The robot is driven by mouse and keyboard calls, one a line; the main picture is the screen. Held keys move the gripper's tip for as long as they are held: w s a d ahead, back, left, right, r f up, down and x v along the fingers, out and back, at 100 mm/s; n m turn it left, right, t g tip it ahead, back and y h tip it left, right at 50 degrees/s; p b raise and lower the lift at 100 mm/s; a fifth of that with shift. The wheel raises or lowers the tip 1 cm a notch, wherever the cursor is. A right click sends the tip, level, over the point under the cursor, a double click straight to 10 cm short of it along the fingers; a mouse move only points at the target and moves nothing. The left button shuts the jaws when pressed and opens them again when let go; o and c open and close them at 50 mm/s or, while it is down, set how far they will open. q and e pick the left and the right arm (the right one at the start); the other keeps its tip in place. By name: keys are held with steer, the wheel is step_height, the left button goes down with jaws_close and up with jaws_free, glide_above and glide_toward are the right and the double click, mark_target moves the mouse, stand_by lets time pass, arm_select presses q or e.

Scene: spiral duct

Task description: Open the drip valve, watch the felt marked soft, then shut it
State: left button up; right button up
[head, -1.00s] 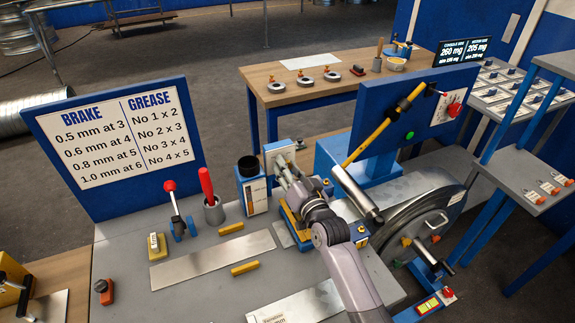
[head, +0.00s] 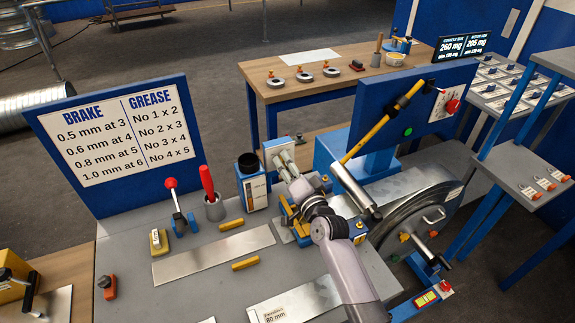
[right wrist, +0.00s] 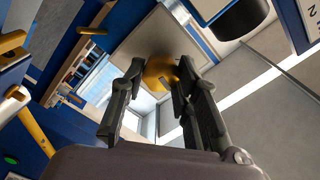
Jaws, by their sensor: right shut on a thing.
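My right gripper (head: 286,166) is at a pale upright plate (head: 272,150) behind the bench, beside a dark-topped blue canister (head: 251,182). In the right wrist view its fingers (right wrist: 158,84) are shut on a yellow knob (right wrist: 160,70) in front of a pale plate. I take this knob for the drip valve, but no label on it is readable. The gripper hides the knob in the head view. I cannot tell which piece is the felt marked soft. My left gripper is not in view.
A blue board (head: 118,140) lists brake and grease values. A dark screen (head: 463,46) reads 260 mg and 205 mg. A yellow lever (head: 380,123) slants beside a blue panel with a green spot (head: 407,132). A large wheel (head: 420,215) stands right of my arm. Loose yellow bars (head: 245,263) lie on the bench.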

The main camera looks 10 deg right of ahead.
stand_by(0.3)
steer(key=o, duration=1.2)
steer(key=shift+c, duration=0.2)
steer(key=s+d, duration=0.2)
steer(key=s, duration=0.9)
steer(key=shift+s+d, duration=0.2)
steer(key=shift+s, duration=0.2)
